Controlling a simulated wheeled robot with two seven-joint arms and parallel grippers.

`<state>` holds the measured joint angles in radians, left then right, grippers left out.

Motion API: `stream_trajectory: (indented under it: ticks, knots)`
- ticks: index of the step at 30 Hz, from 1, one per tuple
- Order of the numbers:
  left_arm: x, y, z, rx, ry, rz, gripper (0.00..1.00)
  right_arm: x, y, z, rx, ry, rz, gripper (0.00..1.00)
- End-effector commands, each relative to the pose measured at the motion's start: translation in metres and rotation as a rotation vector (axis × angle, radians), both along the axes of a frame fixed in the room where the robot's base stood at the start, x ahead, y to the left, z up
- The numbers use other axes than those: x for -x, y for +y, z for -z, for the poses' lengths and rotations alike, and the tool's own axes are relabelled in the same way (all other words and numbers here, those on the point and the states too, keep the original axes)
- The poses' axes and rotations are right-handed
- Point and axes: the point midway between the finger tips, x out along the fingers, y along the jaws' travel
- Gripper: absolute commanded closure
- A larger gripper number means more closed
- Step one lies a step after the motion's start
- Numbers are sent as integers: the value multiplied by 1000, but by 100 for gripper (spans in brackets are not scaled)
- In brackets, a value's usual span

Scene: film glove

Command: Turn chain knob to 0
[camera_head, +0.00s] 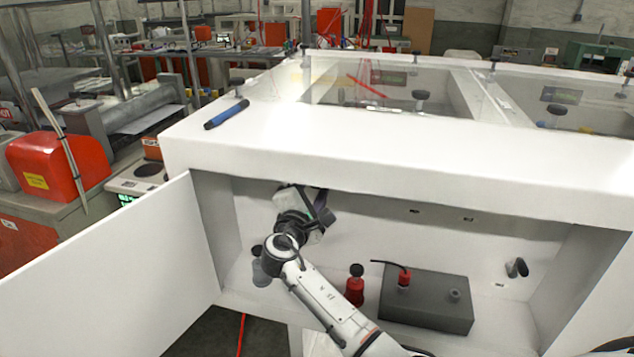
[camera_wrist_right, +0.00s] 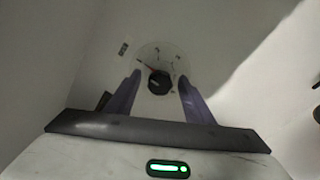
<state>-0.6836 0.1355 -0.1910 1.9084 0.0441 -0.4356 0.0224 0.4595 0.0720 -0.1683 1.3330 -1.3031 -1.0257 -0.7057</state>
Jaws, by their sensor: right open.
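The knob (camera_wrist_right: 159,82) is black and round, on a pale round dial with small dark marks, fixed to the white wall inside the cabinet. A short red mark shows at the dial's upper left. My right gripper (camera_wrist_right: 160,79) is open, its two purple fingers on either side of the knob in the right wrist view. A gap shows on both sides; I cannot tell how deep the fingertips reach. In the head view my right gripper (camera_head: 318,208) is inside the cabinet near its back wall and hides the knob. My left gripper is not in view.
The white cabinet (camera_head: 400,160) has an open door (camera_head: 110,275) on the left. Inside stand a grey bottle (camera_head: 260,268), a red bottle (camera_head: 355,288) and a dark grey box (camera_head: 430,305). Another black knob (camera_head: 516,268) is on the right. A blue tool (camera_head: 226,115) lies on top.

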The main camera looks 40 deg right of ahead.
Motion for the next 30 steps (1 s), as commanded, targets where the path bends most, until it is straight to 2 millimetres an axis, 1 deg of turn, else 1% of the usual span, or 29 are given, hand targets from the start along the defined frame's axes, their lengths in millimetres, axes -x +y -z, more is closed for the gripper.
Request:
stream_trajectory:
  ticks: [3, 7, 13, 18, 30]
  knots:
    - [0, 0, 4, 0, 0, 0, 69, 15, 19, 3, -3, 1, -3, 52]
    - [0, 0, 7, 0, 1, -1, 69, 33, 39, 3, -3, 2, -3, 52]
    - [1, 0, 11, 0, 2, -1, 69, 52, 61, 2, -2, 2, -1, 52]
    - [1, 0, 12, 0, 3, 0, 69, 58, 67, 1, -1, 2, 1, 52]
    - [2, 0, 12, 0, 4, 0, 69, 58, 67, 1, -1, 2, 1, 52]
